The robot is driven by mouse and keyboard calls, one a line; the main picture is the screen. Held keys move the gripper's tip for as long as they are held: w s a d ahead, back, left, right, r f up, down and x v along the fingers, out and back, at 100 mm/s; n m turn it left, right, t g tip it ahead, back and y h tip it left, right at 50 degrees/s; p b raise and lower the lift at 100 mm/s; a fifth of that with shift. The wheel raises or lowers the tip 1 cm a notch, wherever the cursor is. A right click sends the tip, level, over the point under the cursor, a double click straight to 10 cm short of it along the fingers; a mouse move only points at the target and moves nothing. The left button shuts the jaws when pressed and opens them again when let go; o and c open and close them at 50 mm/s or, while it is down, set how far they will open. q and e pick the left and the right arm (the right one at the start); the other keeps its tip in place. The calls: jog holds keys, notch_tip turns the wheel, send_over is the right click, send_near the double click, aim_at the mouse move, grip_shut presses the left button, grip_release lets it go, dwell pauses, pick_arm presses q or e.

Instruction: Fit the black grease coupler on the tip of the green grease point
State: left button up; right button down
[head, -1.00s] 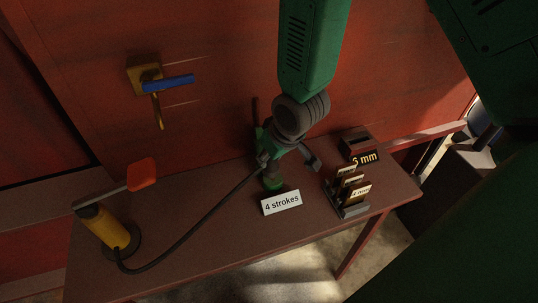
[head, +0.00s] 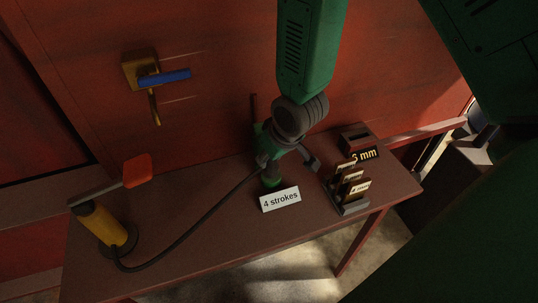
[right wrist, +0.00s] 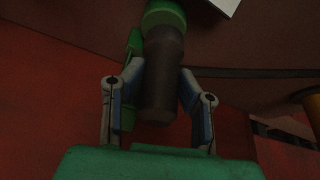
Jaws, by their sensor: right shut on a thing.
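My right gripper (head: 283,160) is low over the bench, left of the label rack. In the right wrist view its two fingers (right wrist: 158,92) are closed on the sides of the black grease coupler (right wrist: 162,65), a dark cylinder. The coupler's far end meets a round green part, seemingly the green grease point (right wrist: 163,14), also visible just above the bench (head: 271,183). Whether the coupler is seated on the tip or only lined up with it, I cannot tell. A black hose (head: 205,222) runs from near the coupler to the yellow grease pump (head: 103,228). My left gripper is not visible.
A "4 strokes" card (head: 280,199) stands right in front of the green part. A rack of small labels (head: 351,190) and a "5 mm" block (head: 360,147) are to the right. A blue-handled valve (head: 163,77) is on the red wall behind. The bench's front middle is clear.

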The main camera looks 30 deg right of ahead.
jog(key=shift+d+f, duration=0.1)
jog(key=shift+f, duration=0.3)
jog(key=shift+f+b, duration=0.4)
jog(key=c, duration=1.1)
grip_release()
jog(key=shift+c, duration=0.2)
jog(key=shift+r, duration=0.1)
jog(key=v, duration=1.1)
jog(key=shift+s+r, duration=0.2)
jog(key=shift+r, duration=0.15)
